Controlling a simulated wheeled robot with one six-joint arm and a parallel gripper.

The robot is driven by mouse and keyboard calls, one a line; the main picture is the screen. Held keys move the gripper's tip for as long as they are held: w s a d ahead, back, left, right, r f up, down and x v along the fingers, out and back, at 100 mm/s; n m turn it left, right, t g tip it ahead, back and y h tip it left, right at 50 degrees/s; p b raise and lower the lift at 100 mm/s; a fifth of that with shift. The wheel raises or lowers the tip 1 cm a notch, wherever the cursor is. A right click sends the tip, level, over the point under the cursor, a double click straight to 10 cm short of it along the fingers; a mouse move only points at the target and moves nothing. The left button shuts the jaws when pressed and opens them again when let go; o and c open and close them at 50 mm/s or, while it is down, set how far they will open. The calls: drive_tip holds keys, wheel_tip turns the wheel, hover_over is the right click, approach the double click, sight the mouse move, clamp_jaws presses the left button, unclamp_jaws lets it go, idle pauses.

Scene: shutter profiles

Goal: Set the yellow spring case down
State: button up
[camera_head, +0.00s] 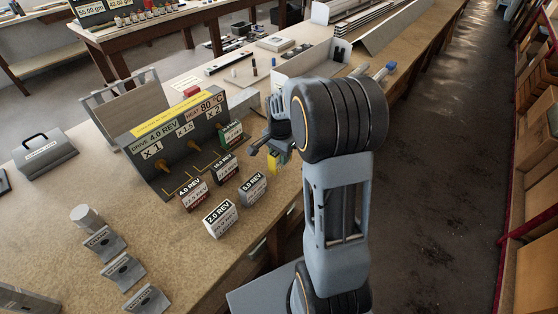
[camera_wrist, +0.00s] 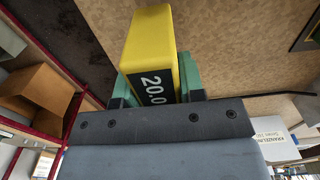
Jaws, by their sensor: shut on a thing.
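The yellow spring case (camera_wrist: 153,42), with a dark label reading "20.0", sits between the green fingers of my gripper (camera_wrist: 155,88) in the wrist view. My gripper is shut on it. In the head view my gripper (camera_head: 268,146) is near the bench's right edge, right of the display stand, and only a small yellow part of the case (camera_head: 277,157) shows below it. The arm and fingers hide the rest. I cannot tell how high the case is above the bench.
The grey stand (camera_head: 150,150) has several pegs and yellow corner marks. Near it are cases marked 4.0 REV (camera_head: 193,195), 10.0 REV (camera_head: 223,167), 5.0 REV (camera_head: 253,188) and 2.0 REV (camera_head: 220,218), plus a green case (camera_head: 232,134). Bare bench (camera_head: 170,235) lies in front.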

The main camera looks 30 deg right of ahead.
drive_tip(key=shift+w+d+f, duration=0.1)
drive_tip(key=shift+w+f, duration=0.15)
drive_tip(key=shift+f, duration=1.55)
drive_tip(key=shift+f, duration=0.2)
drive_tip(key=o, duration=1.1)
drive_tip(key=shift+c, duration=0.2)
drive_tip(key=shift+r, duration=0.1)
